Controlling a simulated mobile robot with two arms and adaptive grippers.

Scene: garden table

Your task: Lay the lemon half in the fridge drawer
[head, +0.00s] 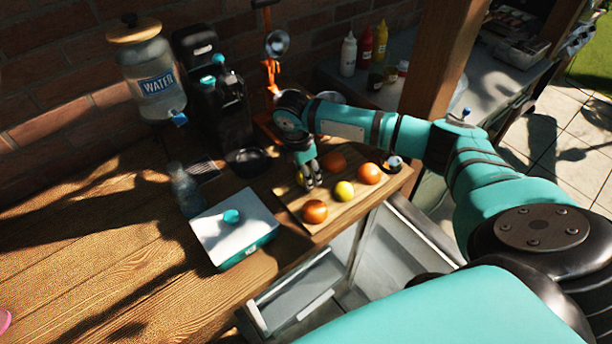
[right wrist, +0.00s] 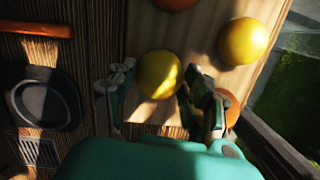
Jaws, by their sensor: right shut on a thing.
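My right gripper (head: 310,178) is over the wooden cutting board and shut on a yellow lemon piece. The piece shows between the fingers in the right wrist view (right wrist: 158,74); in the head view the fingers mostly hide it. I cannot see a cut face, so I cannot tell whether it is the half. A second yellow fruit (head: 344,191) lies on the board to the right of the gripper; it also shows in the right wrist view (right wrist: 243,41). The pale fridge drawer (head: 292,297) stands open below the table's front edge. My left gripper is out of view.
Several oranges (head: 315,211) lie on the cutting board (head: 332,214) around the gripper. A white box with a teal knob (head: 232,232) sits left of the board. A dark bowl (head: 245,162) and a water dispenser (head: 152,75) stand behind.

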